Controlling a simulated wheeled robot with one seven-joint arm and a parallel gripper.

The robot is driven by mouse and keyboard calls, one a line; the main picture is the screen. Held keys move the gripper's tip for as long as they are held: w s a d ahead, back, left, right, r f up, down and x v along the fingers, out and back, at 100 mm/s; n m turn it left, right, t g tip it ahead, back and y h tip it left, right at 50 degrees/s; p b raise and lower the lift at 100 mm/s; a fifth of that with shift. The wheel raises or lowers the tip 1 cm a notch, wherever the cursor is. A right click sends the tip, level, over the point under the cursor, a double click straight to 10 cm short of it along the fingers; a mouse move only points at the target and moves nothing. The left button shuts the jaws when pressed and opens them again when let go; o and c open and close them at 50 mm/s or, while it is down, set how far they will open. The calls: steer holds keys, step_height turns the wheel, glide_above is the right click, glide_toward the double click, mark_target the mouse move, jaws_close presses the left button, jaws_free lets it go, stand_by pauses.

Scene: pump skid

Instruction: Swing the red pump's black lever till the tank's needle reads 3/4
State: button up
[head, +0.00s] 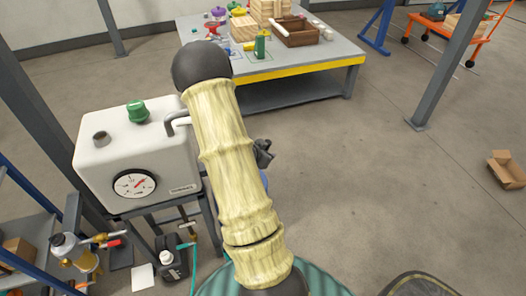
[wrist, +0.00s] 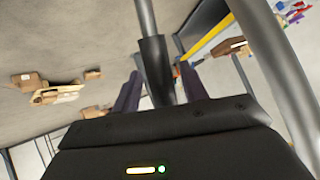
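The white tank (head: 135,150) stands on a frame at the left of the head view. Its round gauge (head: 134,184) has a red needle that points up and to the right; the exact reading is too small to tell. In the wrist view, a grey bar with a black sleeve, seemingly the lever (wrist: 155,65), runs between the two dark fingers of my gripper (wrist: 160,80). The fingers stand apart, with narrow gaps beside the sleeve, and do not clearly touch it. My arm crosses the middle of the head view and hides most of my gripper. I cannot make out the red pump.
A grey table (head: 330,50) with wooden boxes and small objects stands at the back. A brass valve with a red handle (head: 108,244) and a dark jug (head: 172,258) are low at left. An open carton (head: 507,168) lies at right. The floor between is clear.

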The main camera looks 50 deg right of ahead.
steer(key=shift+w, duration=0.1)
steer(key=shift+w+a, duration=0.1)
steer(key=shift+a, duration=0.05)
steer(key=shift+a+r, duration=0.15)
steer(key=shift+r, duration=0.05)
steer(key=p+v, duration=0.2)
steer(key=v, duration=1.4)
steer(key=shift+s+a+r, duration=0.2)
steer(key=shift+s+r, duration=0.05)
steer(key=shift+s, duration=0.1)
